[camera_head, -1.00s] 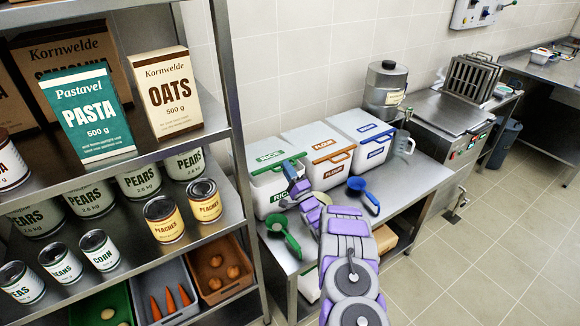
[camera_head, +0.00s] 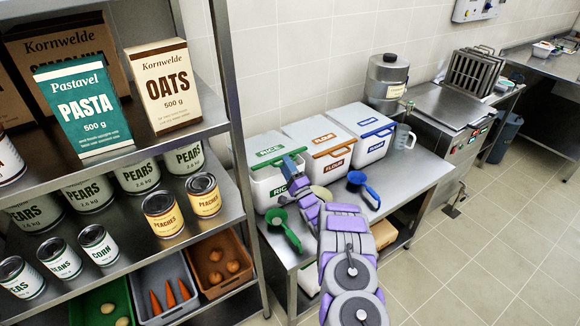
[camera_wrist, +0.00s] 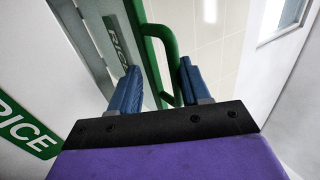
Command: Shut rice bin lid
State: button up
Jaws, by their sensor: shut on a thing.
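The rice bin (camera_head: 262,194) is a white box with a green RICE label on its front. It stands leftmost in a row of bins on the metal table. Its white lid (camera_head: 260,143) has a green label and a green handle; the lid lies over the bin, but I cannot tell whether it sits fully down. My gripper (camera_head: 290,165) is at the lid's front edge. In the wrist view, the blue fingers of my gripper (camera_wrist: 159,68) are on either side of the green handle (camera_wrist: 173,50), shut on it. My fingers hide part of the handle in the head view.
A green scoop (camera_head: 284,228) and a blue scoop (camera_head: 364,188) lie in front. A clear jug (camera_head: 404,137) and steel urn (camera_head: 386,82) stand beyond. A shelf (camera_head: 235,140) is close on the left.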

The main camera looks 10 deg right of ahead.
jog(key=shift+s+a, duration=0.1)
jog(key=shift+a, duration=0.2)
jog(key=b+v, duration=0.3)
jog(key=v, duration=1.4)
jog(key=shift+s+d, duration=0.15)
jog(key=shift+d, duration=0.25)
jog(key=shift+d, duration=0.1)
